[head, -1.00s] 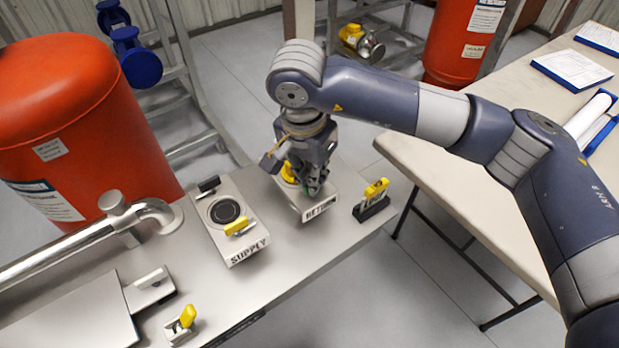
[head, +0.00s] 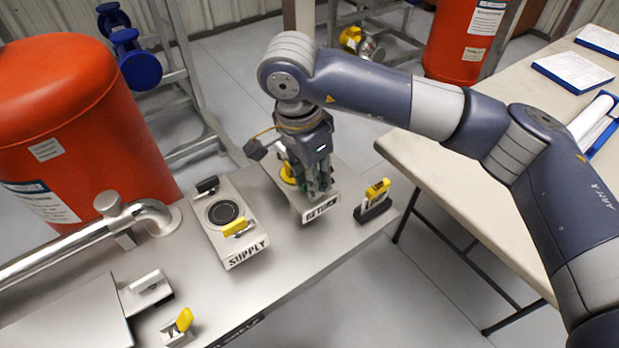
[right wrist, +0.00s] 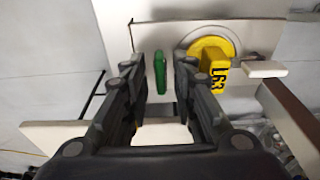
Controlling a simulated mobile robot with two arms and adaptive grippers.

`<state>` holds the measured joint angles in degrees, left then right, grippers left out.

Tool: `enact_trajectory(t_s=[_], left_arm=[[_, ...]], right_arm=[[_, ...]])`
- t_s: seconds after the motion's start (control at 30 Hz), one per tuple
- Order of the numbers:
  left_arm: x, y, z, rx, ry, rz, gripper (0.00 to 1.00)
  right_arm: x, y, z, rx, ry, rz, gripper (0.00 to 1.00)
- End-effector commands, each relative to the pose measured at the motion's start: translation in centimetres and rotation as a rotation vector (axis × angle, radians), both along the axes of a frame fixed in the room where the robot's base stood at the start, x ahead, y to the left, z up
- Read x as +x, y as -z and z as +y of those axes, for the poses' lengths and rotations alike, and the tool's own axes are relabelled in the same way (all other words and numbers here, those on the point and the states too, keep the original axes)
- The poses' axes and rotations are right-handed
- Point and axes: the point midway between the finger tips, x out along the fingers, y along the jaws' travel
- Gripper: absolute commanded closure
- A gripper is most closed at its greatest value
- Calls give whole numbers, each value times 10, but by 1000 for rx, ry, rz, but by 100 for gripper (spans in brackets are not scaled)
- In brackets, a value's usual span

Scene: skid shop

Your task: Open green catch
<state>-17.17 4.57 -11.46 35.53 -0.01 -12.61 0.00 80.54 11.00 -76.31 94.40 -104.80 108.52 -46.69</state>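The green catch (right wrist: 160,73) shows in the right wrist view as a small upright green tab on the pale RETURN block. In the head view, my right gripper (head: 318,188) is over the RETURN block (head: 318,211) and hides the catch. In the right wrist view, my right gripper (right wrist: 158,80) is open, with one finger on each side of the green catch and gaps visible between. A round yellow part with a tag marked L63 (right wrist: 216,70) sits to the right of the catch. My left gripper is not in view.
The SUPPLY block (head: 245,252) with its yellow catch (head: 236,228) stands left of RETURN. A yellow-topped part on a black base (head: 375,203) stands close on the right. A pipe (head: 70,248) and red tank (head: 75,120) are at left; a table (head: 450,150) is at right.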

Motion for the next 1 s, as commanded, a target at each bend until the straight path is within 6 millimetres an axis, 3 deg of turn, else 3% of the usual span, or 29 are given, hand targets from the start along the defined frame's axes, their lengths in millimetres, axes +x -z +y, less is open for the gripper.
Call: enact_trajectory(t_s=[0.37,1.0], left_arm=[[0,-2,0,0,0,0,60],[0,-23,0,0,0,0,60]], right_arm=[[1,-4,0,2,-1,-3,72],[1,-55,0,2,-1,-4,72]])
